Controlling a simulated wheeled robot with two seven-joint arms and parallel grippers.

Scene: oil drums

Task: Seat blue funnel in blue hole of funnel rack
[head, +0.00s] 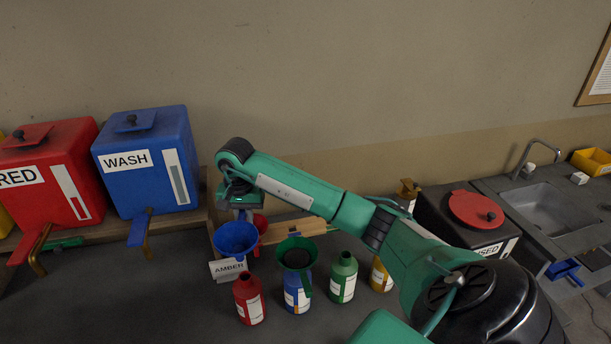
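The blue funnel (236,239) is below my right gripper (240,213), at the left end of the wooden funnel rack (300,228). Its spout is hidden, so I cannot tell whether it sits in a hole or hangs above one. My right gripper points down just over the funnel's rim. Its fingers are small and partly hidden, and I cannot tell whether they grip the rim. A red funnel (261,223) is just right of the blue one. The rack's blue hole cannot be made out. My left gripper is not in view.
An AMBER card (228,270) stands before the blue funnel. A green funnel (295,252) sits on a blue bottle (297,291). Red (248,298), green (343,278) and yellow (381,275) bottles stand nearby. The blue WASH drum (150,165) is left; counter is free at front left.

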